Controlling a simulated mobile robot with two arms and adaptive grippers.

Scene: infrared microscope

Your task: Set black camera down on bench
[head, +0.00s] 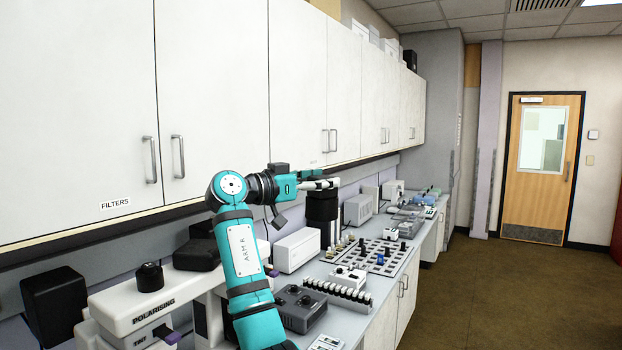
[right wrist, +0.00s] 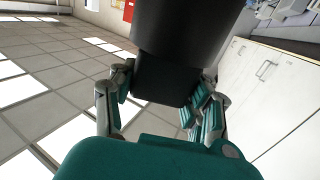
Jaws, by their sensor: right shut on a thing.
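My right gripper (head: 322,182) reaches out over the bench below the wall cabinets. It is shut on the black camera (head: 322,207), a dark cylinder that shows just below the fingers in the head view. In the right wrist view the camera (right wrist: 185,35) fills the top middle, with a squarish black block (right wrist: 165,82) between the two fingers of the gripper (right wrist: 165,95). The camera appears held above the grey bench (head: 338,270); its lower end is close to items behind it, and I cannot tell whether it touches them. My left gripper is not in view.
A white box (head: 297,250) stands beside the camera. A board with several knobs (head: 372,257), a rack of small vials (head: 338,293) and a dark two-knob box (head: 300,308) crowd the bench. A white polarising microscope (head: 130,305) stands at near left. Cabinets (head: 298,80) overhang.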

